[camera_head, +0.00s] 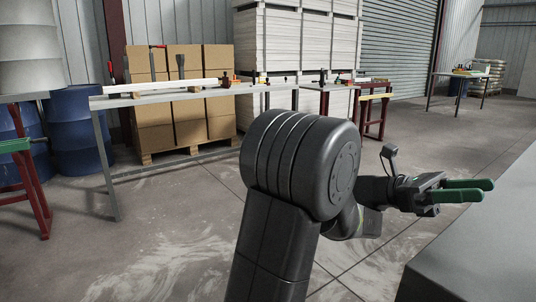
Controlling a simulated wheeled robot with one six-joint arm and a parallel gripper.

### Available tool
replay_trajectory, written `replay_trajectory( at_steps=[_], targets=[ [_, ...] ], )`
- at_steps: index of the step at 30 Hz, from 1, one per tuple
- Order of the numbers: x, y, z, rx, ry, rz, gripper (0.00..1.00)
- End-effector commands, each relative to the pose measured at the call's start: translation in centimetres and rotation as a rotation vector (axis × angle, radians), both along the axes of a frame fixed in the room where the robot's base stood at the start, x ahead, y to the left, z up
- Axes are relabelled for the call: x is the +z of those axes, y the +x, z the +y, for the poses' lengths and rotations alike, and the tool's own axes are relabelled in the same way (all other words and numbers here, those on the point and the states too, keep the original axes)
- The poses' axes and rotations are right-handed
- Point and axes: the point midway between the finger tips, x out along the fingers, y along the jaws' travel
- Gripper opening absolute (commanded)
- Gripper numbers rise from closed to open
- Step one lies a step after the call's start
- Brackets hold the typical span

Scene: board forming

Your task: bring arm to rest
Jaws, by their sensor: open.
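My gripper (478,190) is at the right of the head view, at the end of my dark arm. It has two green fingers that point to the right. The fingers are apart with nothing between them. The gripper is clear of the benches behind it. My arm is bent, with its large round joint in the middle of the view.
A long workbench (155,99) with tools crosses the back left. Blue barrels (75,135) and stacked cardboard boxes (165,115) stand behind it. A table (458,74) stands far right. A dark grey block-like surface (490,235) fills the lower right. The floor (160,235) at lower left is open.

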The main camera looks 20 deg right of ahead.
Motion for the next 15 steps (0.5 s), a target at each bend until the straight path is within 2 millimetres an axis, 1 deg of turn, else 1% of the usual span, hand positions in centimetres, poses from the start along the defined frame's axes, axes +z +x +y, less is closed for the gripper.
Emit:
replay_trajectory(
  at_steps=[1, 15],
  targets=[
    [0.6, -0.2, -0.1, -0.001, 0.002, 0.001, 0.42],
    [1.4, -1.9, -0.6, -0.001, 0.003, 0.001, 0.42]
  ],
)
